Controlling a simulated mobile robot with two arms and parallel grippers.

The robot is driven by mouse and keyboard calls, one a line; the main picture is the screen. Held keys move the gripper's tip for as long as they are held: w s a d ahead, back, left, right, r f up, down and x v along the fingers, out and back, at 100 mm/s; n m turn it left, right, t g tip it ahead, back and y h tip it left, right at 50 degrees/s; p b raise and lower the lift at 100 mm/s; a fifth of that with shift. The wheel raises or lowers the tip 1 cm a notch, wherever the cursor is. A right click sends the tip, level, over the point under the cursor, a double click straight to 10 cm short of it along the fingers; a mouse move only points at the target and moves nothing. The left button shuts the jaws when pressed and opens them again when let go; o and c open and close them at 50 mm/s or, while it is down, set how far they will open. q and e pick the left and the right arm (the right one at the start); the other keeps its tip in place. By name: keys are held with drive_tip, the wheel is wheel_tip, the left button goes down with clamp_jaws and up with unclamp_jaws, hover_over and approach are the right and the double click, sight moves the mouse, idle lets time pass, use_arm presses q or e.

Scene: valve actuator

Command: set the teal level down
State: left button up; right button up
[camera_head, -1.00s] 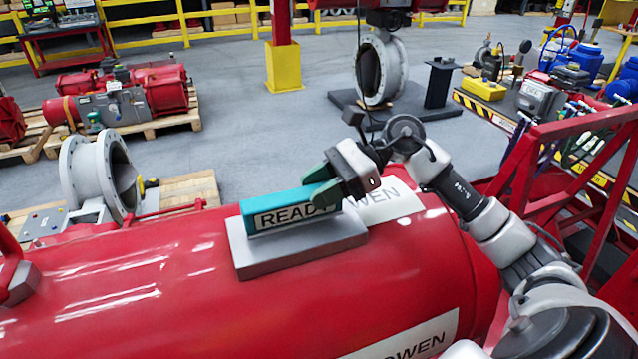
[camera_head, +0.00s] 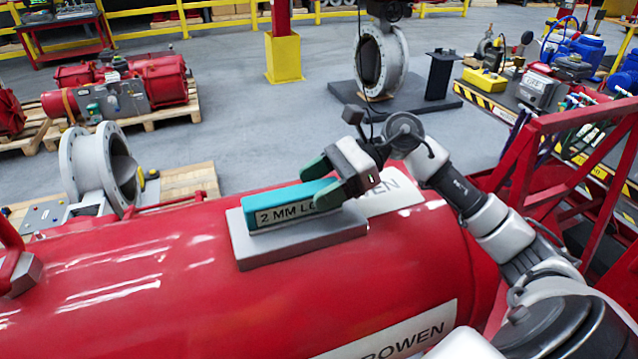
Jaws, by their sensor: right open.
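The teal level (camera_head: 285,204) rests on the grey flat pad (camera_head: 290,247) on top of the large red cylinder. Its front label reads "2 MM LO", with the rest hidden by a finger. My right gripper (camera_head: 318,182) comes in from the right with its green fingers around the level's right end. Its jaws are open, one finger on the near side and one on the far side. I cannot tell whether either finger touches the level. My left gripper is not in view.
The red cylinder (camera_head: 130,275) fills the foreground. A red frame (camera_head: 540,160) stands at the right, near a bench (camera_head: 490,105) with tools. Behind are a grey flanged valve (camera_head: 382,62), another valve on a pallet (camera_head: 90,170) and red actuators (camera_head: 130,90). Grey floor lies between them.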

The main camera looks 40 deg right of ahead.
drive_tip(key=shift+r+p, duration=0.25)
drive_tip(key=shift+p, duration=0.05)
drive_tip(key=d+b, duration=0.2)
drive_tip(key=shift+s+d+r, duration=0.2)
drive_tip(key=shift+s+d, duration=0.1)
drive_tip(key=shift+d, duration=0.1)
drive_tip(key=b+v, duration=0.3)
drive_tip(key=v, duration=0.6)
drive_tip(key=shift+r, duration=0.2)
drive_tip(key=shift+s+f, duration=0.1)
